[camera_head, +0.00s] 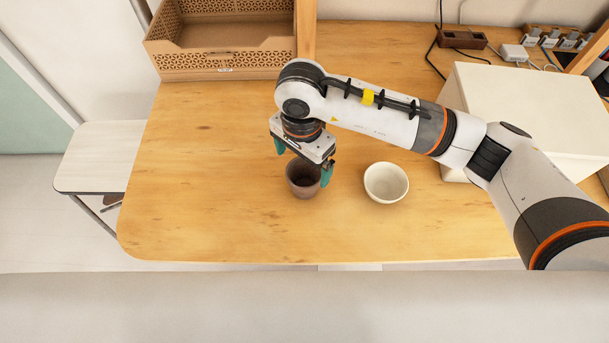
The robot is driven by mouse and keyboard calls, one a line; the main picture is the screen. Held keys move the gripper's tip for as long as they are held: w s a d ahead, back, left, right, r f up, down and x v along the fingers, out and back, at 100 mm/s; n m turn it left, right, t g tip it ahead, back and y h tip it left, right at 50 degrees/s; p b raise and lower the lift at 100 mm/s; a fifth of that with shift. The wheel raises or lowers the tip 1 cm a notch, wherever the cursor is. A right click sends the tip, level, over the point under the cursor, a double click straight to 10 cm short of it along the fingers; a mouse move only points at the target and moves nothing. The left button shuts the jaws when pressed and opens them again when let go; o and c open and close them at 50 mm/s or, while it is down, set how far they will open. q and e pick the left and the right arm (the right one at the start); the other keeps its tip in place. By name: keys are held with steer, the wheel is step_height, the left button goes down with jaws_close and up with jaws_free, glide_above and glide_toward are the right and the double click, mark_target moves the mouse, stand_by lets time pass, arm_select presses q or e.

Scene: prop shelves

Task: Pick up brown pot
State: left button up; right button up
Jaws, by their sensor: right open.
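The brown pot (301,187) stands upright on the wooden table, near its front edge and left of a white bowl. My right gripper (304,163) is over the pot, pointing down, with its teal fingers spread apart. One finger is at the pot's right side, and the other is up and left of the pot. The gripper body hides part of the pot's back rim. I cannot tell whether either finger touches the pot. My left gripper is not in view.
The white bowl (386,183) sits close to the pot's right. A large white box (525,108) stands at the right under my arm. A cardboard-coloured crate (222,62) is at the back left. The table (190,190) is clear on the left. A white stool (97,157) stands beside it.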

steer(key=f, duration=0.2)
steer(key=p, duration=0.2)
glide_above(304, 177)
steer(key=s, duration=0.3)
steer(key=f, duration=0.4)
steer(key=shift+w+d+f, duration=0.1)
steer(key=shift+w+f, duration=0.15)
steer(key=shift+f, duration=0.45)
steer(key=shift+c, duration=0.6)
steer(key=shift+r, duration=0.1)
steer(key=c, duration=1.1)
